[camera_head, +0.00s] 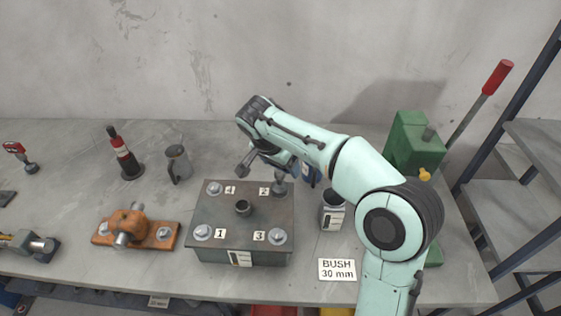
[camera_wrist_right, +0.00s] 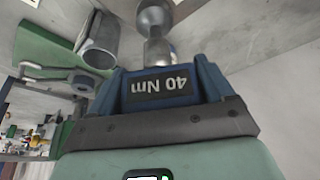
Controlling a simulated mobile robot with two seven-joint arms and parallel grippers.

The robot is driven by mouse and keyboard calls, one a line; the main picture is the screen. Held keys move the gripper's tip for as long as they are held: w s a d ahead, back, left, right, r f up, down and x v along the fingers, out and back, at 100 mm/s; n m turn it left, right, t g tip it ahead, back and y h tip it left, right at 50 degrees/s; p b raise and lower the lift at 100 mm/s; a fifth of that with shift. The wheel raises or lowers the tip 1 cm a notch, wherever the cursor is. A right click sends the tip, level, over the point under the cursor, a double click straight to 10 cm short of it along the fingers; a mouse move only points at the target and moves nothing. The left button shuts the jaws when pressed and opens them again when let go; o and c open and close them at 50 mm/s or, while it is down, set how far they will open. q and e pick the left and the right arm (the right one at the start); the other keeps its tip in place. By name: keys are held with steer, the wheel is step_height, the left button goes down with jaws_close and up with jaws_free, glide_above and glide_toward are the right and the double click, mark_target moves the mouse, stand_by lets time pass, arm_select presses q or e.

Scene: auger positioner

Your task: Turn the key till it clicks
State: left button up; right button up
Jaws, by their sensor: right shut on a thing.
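My right gripper (camera_head: 278,158) is at the end of the mint arm, above the far right corner of the steel block (camera_head: 240,228). Its fingers are mostly hidden by the arm. It is shut on the key, whose grey metal part (camera_head: 279,187) stands at the bolt marked 2. In the right wrist view a blue body marked 40 Nm (camera_wrist_right: 160,88) sits at the gripper, with a steel shaft (camera_wrist_right: 156,50) beyond it. Whether the key is fully seated on the bolt is hidden. Bolts 4 (camera_head: 215,188), 1 (camera_head: 202,232) and 3 (camera_head: 277,236) are uncovered. My left gripper is out of view.
A steel cup (camera_head: 333,212) and a BUSH 30 mm card (camera_head: 337,269) lie right of the block. A green press (camera_head: 408,143) with a red-handled lever stands behind the arm. An orange fixture (camera_head: 135,230) and a grey mug (camera_head: 178,163) are to the left.

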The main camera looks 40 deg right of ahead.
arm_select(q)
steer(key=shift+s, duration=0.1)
arm_select(e)
steer(key=shift+s, duration=0.1)
steer(key=shift+r+m, duration=0.1)
steer(key=shift+m, duration=0.5)
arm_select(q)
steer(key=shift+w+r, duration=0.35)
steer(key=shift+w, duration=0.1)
arm_select(e)
steer(key=shift+m+g, duration=0.4)
steer(key=shift+m, duration=0.1)
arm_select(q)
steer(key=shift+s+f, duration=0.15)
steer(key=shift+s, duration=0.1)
arm_select(e)
steer(key=shift+n, duration=0.3)
